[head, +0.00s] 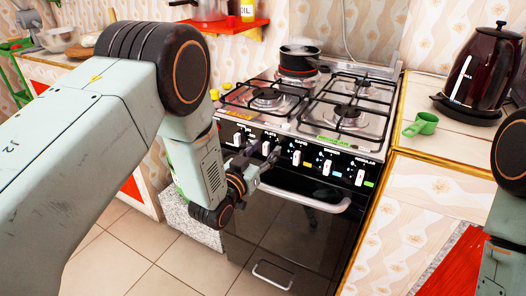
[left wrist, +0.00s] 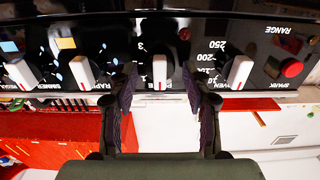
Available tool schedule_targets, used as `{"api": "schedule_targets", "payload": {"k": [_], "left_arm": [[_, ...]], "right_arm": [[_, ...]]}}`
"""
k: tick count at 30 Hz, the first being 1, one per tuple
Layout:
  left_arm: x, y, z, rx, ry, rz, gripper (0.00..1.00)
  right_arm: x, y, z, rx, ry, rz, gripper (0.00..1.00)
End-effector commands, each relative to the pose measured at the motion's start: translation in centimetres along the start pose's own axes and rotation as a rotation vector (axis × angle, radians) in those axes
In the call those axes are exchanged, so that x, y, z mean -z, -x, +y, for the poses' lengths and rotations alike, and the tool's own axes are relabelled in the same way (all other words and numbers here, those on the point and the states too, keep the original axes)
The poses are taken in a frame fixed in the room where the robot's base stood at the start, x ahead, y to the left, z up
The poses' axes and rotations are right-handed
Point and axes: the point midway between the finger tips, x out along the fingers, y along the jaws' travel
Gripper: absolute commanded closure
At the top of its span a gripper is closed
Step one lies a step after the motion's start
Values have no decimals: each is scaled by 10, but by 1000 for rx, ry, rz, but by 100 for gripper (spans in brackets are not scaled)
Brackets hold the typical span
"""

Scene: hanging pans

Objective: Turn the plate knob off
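The stove's front panel carries a row of black knobs with white grips. The plate knob (left wrist: 160,72) is in the middle of the left wrist view, its white grip standing straight along the picture's vertical. My left gripper (left wrist: 163,95) is open, with one dark finger on each side of this knob; I cannot tell whether either touches it. In the head view the left gripper (head: 262,157) is at the panel's left part, close to the plate knob (head: 266,146). My right arm shows at the right edge of the head view, but its gripper is out of view.
The oven handle (head: 305,198) juts out below the panel. A pot (head: 299,57) stands on the stove.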

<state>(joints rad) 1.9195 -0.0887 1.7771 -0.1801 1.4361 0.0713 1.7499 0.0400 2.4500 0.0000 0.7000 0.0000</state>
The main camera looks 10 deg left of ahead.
Motion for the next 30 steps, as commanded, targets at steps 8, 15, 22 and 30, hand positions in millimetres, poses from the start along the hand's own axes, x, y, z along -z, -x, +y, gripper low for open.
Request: {"api": "schedule_targets", "payload": {"k": [8, 15, 22, 30], "left_arm": [[0, 0, 0, 0, -1, 1, 45], [0, 16, 0, 0, -1, -2, 45], [-1, 61, 0, 2, 0, -4, 45], [0, 106, -1, 2, 0, -2, 45]], "right_arm": [[0, 0, 0, 0, 0, 0, 54], [0, 0, 0, 0, 0, 0, 54], [0, 0, 0, 0, 0, 0, 54], [0, 0, 0, 0, 0, 0, 54]]}}
